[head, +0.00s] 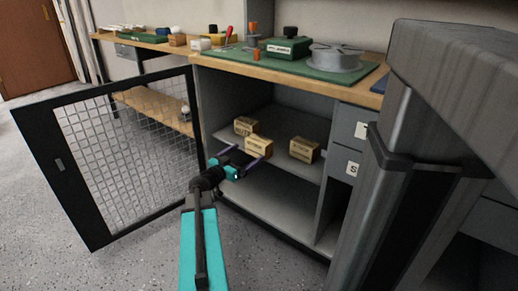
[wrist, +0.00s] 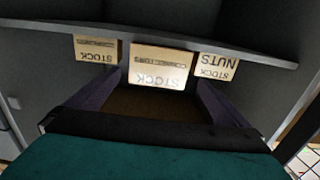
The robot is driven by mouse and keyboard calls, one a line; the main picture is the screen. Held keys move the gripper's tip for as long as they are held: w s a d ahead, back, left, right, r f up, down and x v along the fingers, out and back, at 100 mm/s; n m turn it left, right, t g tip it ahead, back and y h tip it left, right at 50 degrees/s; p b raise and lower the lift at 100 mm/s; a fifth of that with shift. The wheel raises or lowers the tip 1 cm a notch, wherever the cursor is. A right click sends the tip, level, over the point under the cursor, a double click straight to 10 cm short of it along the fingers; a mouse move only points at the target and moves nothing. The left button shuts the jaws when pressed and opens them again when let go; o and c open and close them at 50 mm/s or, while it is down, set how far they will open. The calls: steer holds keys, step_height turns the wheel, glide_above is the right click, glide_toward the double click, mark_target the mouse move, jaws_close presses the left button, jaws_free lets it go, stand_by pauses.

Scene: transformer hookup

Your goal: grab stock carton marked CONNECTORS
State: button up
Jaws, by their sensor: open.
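Three tan cartons stand on the middle shelf of the open cabinet. The middle carton (head: 259,146) is straight ahead of my gripper (head: 248,153). In the wrist view its upside-down label reads STOCK with a smaller line that looks like CONNECTORS (wrist: 160,70). My gripper is open, and in the wrist view its two purple fingers (wrist: 158,82) point at this carton, one toward each side. I cannot tell whether the fingertips overlap its sides or touch it.
The NUTS carton (head: 243,125) stands close beside it, at right in the wrist view (wrist: 216,67). Another STOCK carton (head: 304,150), its small label unclear, stands apart. The mesh door (head: 120,150) hangs open at left. The cabinet's lower shelf (head: 265,205) is empty.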

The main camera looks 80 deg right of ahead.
mark_target(254, 149)
steer(key=b+x, duration=0.1)
steer(key=x, duration=0.6)
steer(key=shift+s+d, duration=0.1)
steer(key=shift+d, duration=0.1)
steer(key=shift+b, duration=0.3)
steer(key=shift+s+d+f+b, duration=0.15)
steer(key=shift+s+d+b, duration=0.15)
steer(key=shift+d, duration=0.1)
steer(key=shift+b+x, duration=0.8)
steer(key=shift+x, duration=1.3)
steer(key=shift+s+a, duration=0.1)
steer(key=c, duration=1.3)
steer(key=shift+c, duration=0.5)
